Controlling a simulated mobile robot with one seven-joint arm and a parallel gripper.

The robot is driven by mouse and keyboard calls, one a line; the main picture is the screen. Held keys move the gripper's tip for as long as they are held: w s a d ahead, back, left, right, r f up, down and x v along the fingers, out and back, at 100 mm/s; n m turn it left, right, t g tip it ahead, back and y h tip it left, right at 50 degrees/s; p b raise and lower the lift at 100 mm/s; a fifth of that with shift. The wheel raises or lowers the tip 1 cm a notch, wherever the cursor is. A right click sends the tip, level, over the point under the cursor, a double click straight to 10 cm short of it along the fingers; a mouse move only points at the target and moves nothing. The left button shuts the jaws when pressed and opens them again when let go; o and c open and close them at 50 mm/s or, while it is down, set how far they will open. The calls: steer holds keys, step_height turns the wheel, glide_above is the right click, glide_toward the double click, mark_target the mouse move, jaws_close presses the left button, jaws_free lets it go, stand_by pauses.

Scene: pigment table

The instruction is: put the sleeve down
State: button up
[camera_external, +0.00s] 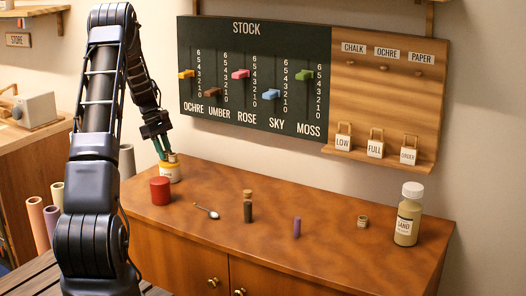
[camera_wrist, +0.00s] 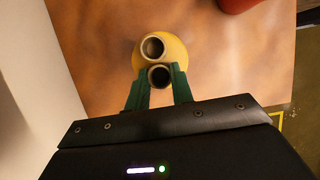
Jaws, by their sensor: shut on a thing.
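My gripper (camera_external: 163,154) is low over the cream and yellow jar (camera_external: 171,174) at the back left of the cabinet top. In the wrist view, the green fingers of my gripper (camera_wrist: 159,80) are shut on a small round sleeve (camera_wrist: 160,76) with a dark hollow. The yellow jar (camera_wrist: 178,48) lies beyond and under the sleeve. A second round opening (camera_wrist: 153,47) shows on the jar, close beside the sleeve. I cannot tell whether the sleeve touches the jar. In the external view I cannot make out the sleeve clearly.
A red pot (camera_external: 160,190) stands close in front of the jar. A spoon (camera_external: 207,211), a corked vial (camera_external: 248,206), a purple cylinder (camera_external: 297,227), a small ring-like piece (camera_external: 363,221) and a sand bottle (camera_external: 408,215) stand rightward. Bare wood (camera_external: 330,225) lies between them.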

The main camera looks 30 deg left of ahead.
steer(key=o, duration=1)
steer(key=shift+c, duration=0.2)
steer(key=v, duration=1.2)
steer(key=s+d+r+m+y, duration=0.1)
steer(key=s+d+r+m, duration=0.2)
steer(key=s+d+r, duration=0.35)
steer(key=s+d+r+m+t+y, duration=0.1)
steer(key=s+d+r+m, duration=0.2)
steer(key=d+r, duration=0.65)
steer(key=s+d+r+m+y, duration=0.15)
steer(key=s+d+r, duration=0.25)
steer(key=d, duration=0.7)
steer(key=s+d+r+m+t, duration=0.2)
steer(key=s+d+m, duration=0.3)
steer(key=s+d, duration=0.7)
steer(key=s+d+f+m, duration=0.2)
steer(key=s, duration=0.6)
steer(key=s+d+f+m+t, duration=0.1)
steer(key=s+d+f+m, duration=0.1)
steer(key=s, duration=0.6)
steer(key=shift+f+m+t+y, duration=0.3)
steer(key=shift+f+m+y, duration=0.15)
steer(key=shift+f+m, duration=0.25)
